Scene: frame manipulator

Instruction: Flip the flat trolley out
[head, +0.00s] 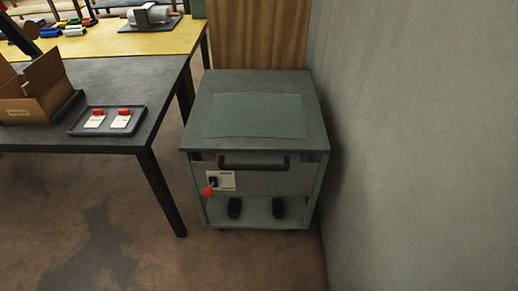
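A grey box-shaped trolley or cabinet (302,175) stands on the floor in the middle of the head view, close to the wall. Its flat top (210,88) carries a thin grey-green mat (254,115). A dark bar handle (253,166) runs across the upper front. Below it on the left is a small white plate (226,181) with a dark part and a red knob (208,192). Two black objects (235,207) (279,207) sit in the open lower space. Neither gripper is in view.
A plain grey wall (430,140) rises close on the right. A dark table (120,75) on the left holds an open cardboard box (38,88) and a black tray (80,128) with two red-and-white items. A yellow table (120,45) stands behind. The brown floor (230,262) in front is clear.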

